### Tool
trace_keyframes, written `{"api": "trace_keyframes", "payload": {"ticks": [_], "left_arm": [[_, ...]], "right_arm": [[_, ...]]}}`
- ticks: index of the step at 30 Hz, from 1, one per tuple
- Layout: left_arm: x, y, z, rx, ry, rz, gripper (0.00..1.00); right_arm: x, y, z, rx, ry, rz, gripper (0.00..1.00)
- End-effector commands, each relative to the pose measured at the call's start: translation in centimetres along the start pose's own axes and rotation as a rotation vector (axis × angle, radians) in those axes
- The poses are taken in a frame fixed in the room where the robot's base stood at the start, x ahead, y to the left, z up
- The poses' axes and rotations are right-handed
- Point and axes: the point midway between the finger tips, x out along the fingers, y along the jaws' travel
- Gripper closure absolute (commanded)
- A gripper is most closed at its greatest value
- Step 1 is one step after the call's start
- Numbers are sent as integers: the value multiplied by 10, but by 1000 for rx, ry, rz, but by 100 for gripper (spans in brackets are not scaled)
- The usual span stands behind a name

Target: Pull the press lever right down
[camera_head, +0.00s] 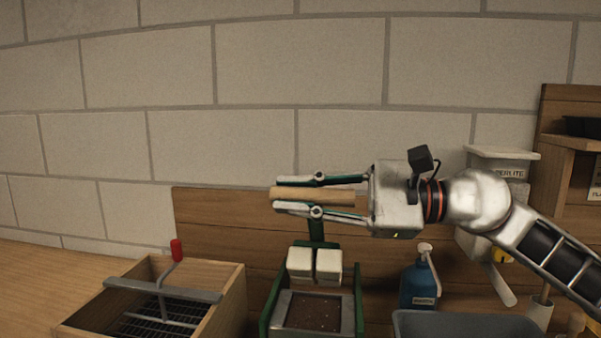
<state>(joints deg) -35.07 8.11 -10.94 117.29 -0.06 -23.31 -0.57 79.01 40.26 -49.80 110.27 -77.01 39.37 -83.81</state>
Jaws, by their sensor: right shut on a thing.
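My right gripper (297,193) reaches in from the right and is shut on the wooden handle, one finger above and one below. The handle's right end runs back toward the palm. My left gripper is not in view.
A wooden box (230,300) with a grid and a red-knobbed bar (176,250) stands at left. A blue bottle (420,283), a grey bin (465,324) and a perlite container (500,160) are at right. A wooden board (220,220) stands behind the press.

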Motion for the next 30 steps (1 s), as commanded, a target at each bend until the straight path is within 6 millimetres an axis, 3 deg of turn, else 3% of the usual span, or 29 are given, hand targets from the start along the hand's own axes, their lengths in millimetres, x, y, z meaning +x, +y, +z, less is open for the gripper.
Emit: {"api": "trace_keyframes", "payload": {"ticks": [3, 9, 23, 24, 25, 30], "left_arm": [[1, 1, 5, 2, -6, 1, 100], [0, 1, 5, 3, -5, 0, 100], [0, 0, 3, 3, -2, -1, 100], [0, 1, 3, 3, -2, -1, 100], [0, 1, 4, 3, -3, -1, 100], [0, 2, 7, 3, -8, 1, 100]], "right_arm": [[0, 18, 1, -50, 0, 2, 100], [0, 32, 4, -102, 0, 1, 100], [0, 34, 5, -116, 0, 0, 100], [0, 34, 5, -116, 0, 0, 75], [0, 34, 5, -116, 1, 0, 67], [0, 34, 5, -116, 1, 0, 66]]}}
